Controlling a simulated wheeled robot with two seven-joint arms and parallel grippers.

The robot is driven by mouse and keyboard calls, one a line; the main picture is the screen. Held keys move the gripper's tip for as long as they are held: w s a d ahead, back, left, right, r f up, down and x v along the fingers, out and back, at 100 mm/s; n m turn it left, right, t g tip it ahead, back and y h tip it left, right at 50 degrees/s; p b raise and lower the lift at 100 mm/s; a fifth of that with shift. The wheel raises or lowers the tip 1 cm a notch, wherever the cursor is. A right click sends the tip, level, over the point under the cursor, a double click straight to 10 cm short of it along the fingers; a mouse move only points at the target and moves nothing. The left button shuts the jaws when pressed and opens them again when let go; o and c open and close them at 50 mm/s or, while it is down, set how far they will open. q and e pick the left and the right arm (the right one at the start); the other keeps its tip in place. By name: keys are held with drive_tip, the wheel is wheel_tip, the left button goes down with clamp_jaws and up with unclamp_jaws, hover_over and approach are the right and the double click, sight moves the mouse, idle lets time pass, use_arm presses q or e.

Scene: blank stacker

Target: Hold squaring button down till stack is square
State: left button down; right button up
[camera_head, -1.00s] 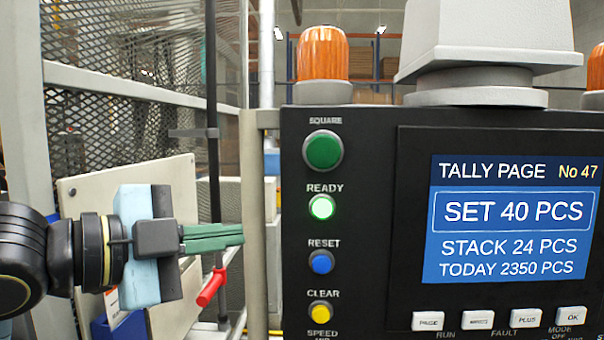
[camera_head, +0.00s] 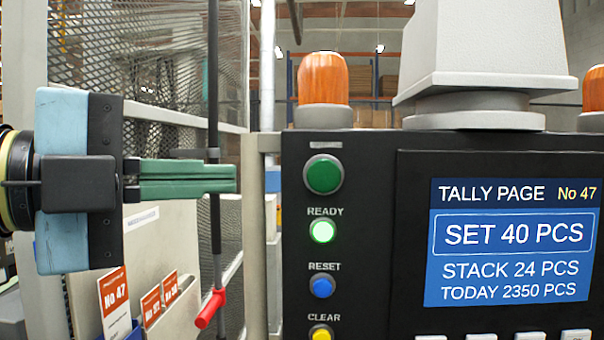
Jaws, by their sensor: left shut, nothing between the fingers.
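The green squaring button (camera_head: 323,174) is at the top of the button column on the black control panel (camera_head: 365,250). Its label above is too blurred to read now. My left gripper (camera_head: 235,179) is shut and empty, its green fingers pointing right. The fingertips are left of the button at about its height, with a gap in the picture between them and the panel's edge. The screen (camera_head: 510,243) reads SET 40 PCS, STACK 24 PCS, TODAY 2350 PCS. The stack itself is not in view. My right gripper is not in view.
Below the button are a lit green READY light (camera_head: 322,231), a blue RESET button (camera_head: 322,286) and a yellow CLEAR button (camera_head: 321,333). A grey post (camera_head: 255,240) stands left of the panel. A red handle (camera_head: 210,308) hangs below the fingers. Mesh fencing (camera_head: 150,60) is behind.

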use_arm(q)
drive_tip(key=p, duration=0.2)
approach(336, 176)
drive_tip(key=s+d, duration=0.1)
drive_tip(key=d, duration=0.3)
drive_tip(key=shift+w+d+f, duration=0.15)
drive_tip(key=shift+w, duration=1.9)
